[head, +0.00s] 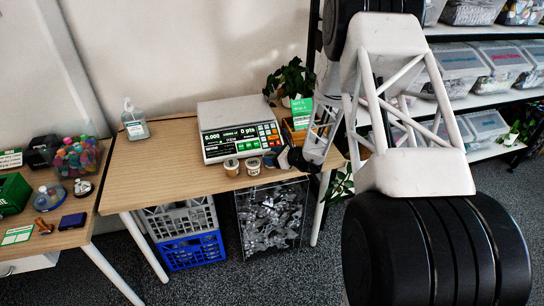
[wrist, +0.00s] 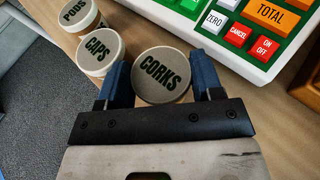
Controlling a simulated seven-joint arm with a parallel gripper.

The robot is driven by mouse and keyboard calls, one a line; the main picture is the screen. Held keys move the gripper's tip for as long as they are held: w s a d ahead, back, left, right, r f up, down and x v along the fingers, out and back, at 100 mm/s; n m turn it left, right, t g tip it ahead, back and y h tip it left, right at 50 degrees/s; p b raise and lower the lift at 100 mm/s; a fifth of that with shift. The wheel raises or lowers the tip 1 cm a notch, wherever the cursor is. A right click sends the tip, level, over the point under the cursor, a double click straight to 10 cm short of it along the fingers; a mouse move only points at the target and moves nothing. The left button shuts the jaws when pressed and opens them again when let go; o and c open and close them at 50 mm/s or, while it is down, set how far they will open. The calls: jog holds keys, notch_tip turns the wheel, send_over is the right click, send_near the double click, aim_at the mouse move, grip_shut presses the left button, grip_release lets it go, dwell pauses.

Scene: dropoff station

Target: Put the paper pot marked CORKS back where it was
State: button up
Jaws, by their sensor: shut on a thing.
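The paper pot marked CORKS (wrist: 161,72) has a round grey-beige lid with dark letters. In the wrist view it sits between the two blue fingers of my gripper (wrist: 162,85), which is shut on it. In the head view my gripper (head: 280,158) is at the front right of the scale, and it largely hides this pot. I cannot tell whether the pot touches the table. The pot marked CAPS (wrist: 98,52) stands just left of my left finger, and the pot marked PODS (wrist: 74,14) stands beyond it.
A scale (head: 240,128) with a lit green display stands behind the pots. A box with a green sign (head: 300,110) and a plant (head: 290,80) are to its right. The wooden table (head: 165,165) is clear left of the scale, apart from a pump bottle (head: 135,122).

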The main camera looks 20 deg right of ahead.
jog(key=o, duration=1.1)
jog(key=shift+c, duration=0.2)
jog(key=shift+v, duration=0.95)
jog(key=v, duration=1)
jog(key=shift+r, duration=0.1)
